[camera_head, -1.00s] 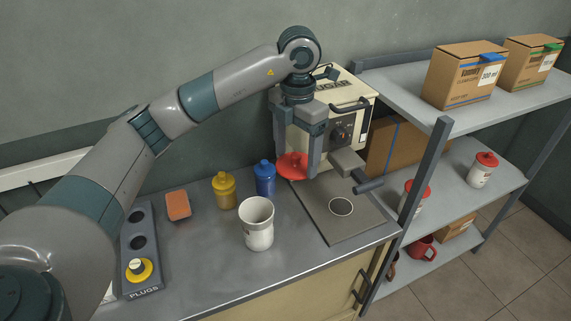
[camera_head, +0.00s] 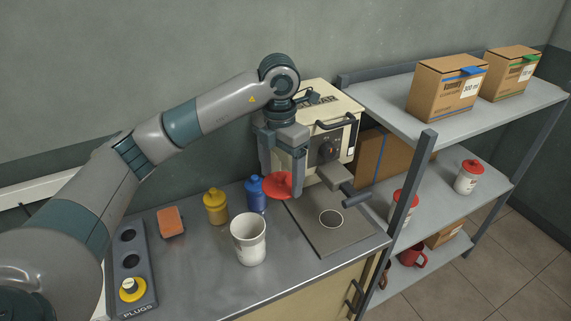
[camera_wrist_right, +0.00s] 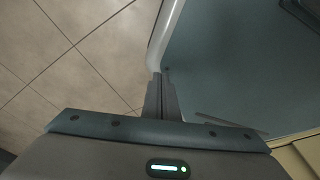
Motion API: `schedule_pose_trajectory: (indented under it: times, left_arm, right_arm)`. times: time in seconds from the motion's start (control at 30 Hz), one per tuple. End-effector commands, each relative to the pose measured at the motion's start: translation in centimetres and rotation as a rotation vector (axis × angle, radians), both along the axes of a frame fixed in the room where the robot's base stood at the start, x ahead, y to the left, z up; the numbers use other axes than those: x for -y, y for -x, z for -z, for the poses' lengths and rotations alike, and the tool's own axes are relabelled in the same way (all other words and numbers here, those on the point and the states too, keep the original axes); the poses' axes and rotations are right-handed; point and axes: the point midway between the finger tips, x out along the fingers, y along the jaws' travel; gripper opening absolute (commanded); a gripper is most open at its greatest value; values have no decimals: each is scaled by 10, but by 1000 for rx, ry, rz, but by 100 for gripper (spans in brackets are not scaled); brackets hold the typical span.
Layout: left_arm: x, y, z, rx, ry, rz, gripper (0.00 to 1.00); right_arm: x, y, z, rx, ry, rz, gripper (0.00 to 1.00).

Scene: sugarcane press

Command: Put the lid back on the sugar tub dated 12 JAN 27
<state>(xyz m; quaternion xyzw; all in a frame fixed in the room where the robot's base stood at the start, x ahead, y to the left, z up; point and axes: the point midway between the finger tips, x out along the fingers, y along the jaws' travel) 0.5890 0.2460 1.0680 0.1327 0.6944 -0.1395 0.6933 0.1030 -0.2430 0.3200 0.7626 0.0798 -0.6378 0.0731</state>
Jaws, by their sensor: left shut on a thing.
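An open white tub (camera_head: 249,252) stands upright on the steel counter, its rim uncovered. Any date on it is not readable. My left gripper (camera_head: 284,182) is shut on a red round lid (camera_head: 278,187). It holds the lid in the air, behind and to the right of the tub's mouth in the head view, apart from it. Two more white tubs with red lids stand on the middle shelf, one at the right (camera_head: 466,178) and one partly hidden by the shelf post (camera_head: 397,208). My right gripper (camera_wrist_right: 161,97) shows in the right wrist view with its fingers together, nothing between them.
Blue (camera_head: 256,196) and yellow (camera_head: 215,207) bottles stand behind the tub, near the lid. The cream press (camera_head: 334,118) and its dark plate (camera_head: 345,236) are to the right. An orange sponge (camera_head: 170,222) and a plug rack (camera_head: 131,262) lie left. Counter around the tub's front is clear.

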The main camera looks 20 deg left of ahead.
Motion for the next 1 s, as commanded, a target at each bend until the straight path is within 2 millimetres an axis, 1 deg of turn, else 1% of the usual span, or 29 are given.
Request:
schedule_pose_trajectory:
  times: [0.03,0.17,0.3,0.5,0.7,1.0]
  left_arm:
    - [-4,4,-4,-5,2,-2,48]
    - [-15,15,3,-8,6,-3,48]
    - [-28,30,11,-10,8,-3,48]
    - [-46,52,20,-5,2,-2,48]
    - [-58,67,26,-1,-6,2,48]
    - [-61,71,30,3,-9,4,48]
  right_arm:
    - [1,2,-15,-5,2,0,0]
    - [4,8,-37,-20,6,1,0]
    - [7,16,-63,-39,12,1,0]
    - [11,27,-93,-64,19,3,0]
    - [13,34,-108,-80,23,3,0]
    - [14,35,-110,-85,25,3,0]
